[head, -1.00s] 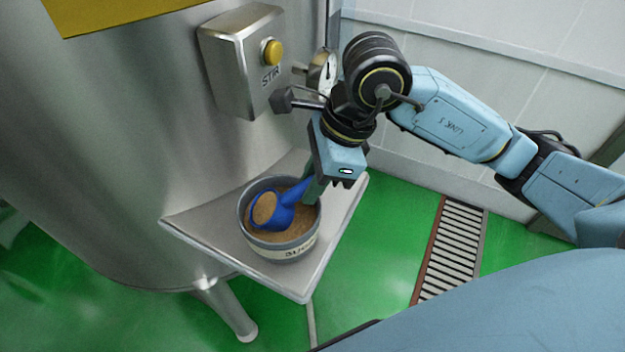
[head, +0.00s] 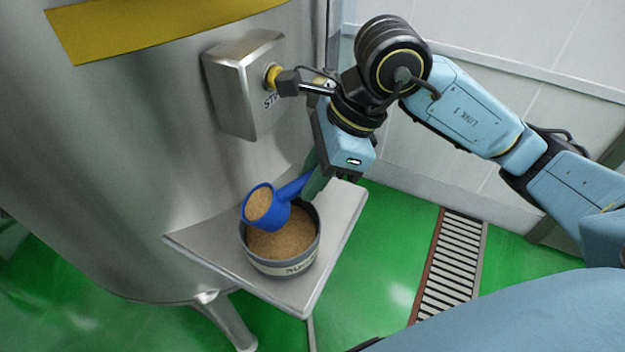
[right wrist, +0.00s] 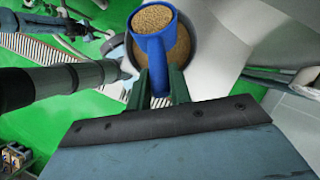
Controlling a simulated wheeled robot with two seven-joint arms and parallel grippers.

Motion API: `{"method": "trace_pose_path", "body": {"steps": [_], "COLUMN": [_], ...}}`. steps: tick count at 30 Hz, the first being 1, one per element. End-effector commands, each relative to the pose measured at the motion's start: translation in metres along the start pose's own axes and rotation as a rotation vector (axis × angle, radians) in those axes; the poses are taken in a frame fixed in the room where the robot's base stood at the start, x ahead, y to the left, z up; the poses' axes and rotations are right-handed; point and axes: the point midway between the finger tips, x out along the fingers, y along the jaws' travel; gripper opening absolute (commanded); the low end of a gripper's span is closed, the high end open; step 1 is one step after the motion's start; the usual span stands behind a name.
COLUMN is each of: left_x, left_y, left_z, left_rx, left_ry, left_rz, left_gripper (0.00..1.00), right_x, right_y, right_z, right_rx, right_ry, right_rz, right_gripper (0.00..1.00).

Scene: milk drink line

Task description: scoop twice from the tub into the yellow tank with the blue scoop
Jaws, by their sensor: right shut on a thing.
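The blue scoop (head: 270,205) is filled with brown granules and sits just above the rim of the tub, its bowl facing up. My right gripper (head: 311,185) is shut on its handle; the scoop also shows in the right wrist view (right wrist: 153,45) between the fingers. The grey tub (head: 280,266) stands on a shelf and holds more brown granules. The tank (head: 120,150) is a large steel vessel with a yellow band (head: 150,22) near its top; its opening is out of view. My left gripper is not in view.
A steel box with a yellow STIR button (head: 272,76) is fixed to the tank above the shelf, close to my right wrist. The steel shelf (head: 335,245) has bare room around the tub. A floor drain grate (head: 450,265) lies to the right.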

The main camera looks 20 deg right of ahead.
Motion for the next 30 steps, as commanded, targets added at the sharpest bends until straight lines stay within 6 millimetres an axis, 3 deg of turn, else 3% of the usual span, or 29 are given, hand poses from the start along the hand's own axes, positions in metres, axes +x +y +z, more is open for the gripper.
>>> {"method": "trace_pose_path", "body": {"steps": [30], "left_x": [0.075], "left_y": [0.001], "left_z": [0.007], "left_rx": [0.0], "left_ry": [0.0], "left_rz": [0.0], "left_gripper": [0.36], "right_x": [-0.022], "right_y": [0.0], "right_z": [0.01], "right_rx": [-0.001], "right_ry": [-0.392], "right_rz": [-0.002], "right_gripper": [0.0]}}
